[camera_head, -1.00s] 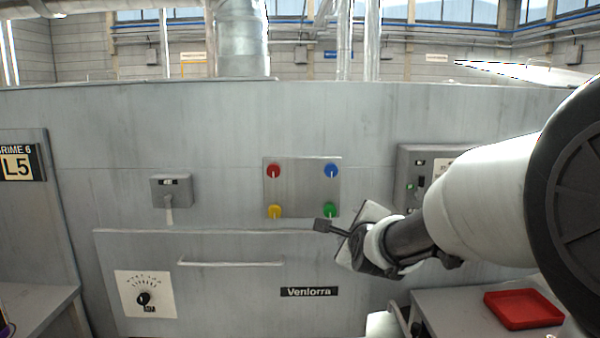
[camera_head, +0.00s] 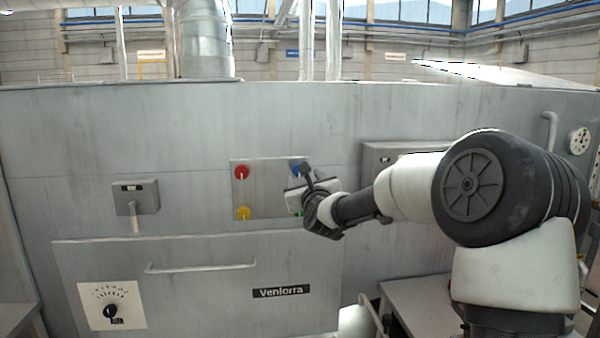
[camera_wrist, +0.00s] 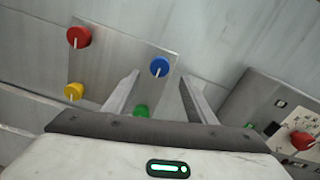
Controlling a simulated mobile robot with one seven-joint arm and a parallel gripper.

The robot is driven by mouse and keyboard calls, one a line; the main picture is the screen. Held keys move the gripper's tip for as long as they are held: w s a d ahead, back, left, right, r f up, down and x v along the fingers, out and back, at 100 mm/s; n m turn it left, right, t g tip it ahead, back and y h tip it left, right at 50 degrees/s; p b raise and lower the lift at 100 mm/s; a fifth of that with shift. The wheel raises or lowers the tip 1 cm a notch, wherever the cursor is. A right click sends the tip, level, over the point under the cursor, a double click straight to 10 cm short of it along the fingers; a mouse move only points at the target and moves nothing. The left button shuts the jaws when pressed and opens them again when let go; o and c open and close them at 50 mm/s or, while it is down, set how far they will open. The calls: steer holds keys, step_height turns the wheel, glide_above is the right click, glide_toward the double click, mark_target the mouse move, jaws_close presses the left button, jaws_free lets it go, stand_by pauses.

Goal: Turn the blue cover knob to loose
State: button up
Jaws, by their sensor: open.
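The blue knob (camera_wrist: 160,67) is at the upper right of a square metal plate (camera_wrist: 115,50) on the grey machine wall. Its white pointer line runs toward the plate's lower side. In the head view the blue knob (camera_head: 296,168) is partly hidden behind my gripper (camera_head: 300,180). In the wrist view my gripper (camera_wrist: 157,90) is open and empty. Its two fingers point toward the blue knob, which shows between and beyond their tips, with no contact visible. The green knob (camera_wrist: 141,110) lies lower, between the fingers, partly hidden by the gripper body.
The red knob (camera_head: 242,172) and yellow knob (camera_head: 243,213) are on the plate's left side. A control box (camera_wrist: 275,115) with a red knob (camera_wrist: 302,140) is to the right. A lever box (camera_head: 136,197), drawer handle (camera_head: 200,267) and dial (camera_head: 111,311) are left and below.

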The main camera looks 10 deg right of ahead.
steer(key=w, duration=0.7)
steer(key=shift+w+p, duration=0.2)
steer(key=shift+p, duration=0.25)
steer(key=c, duration=1)
steer(key=shift+c, duration=0.2)
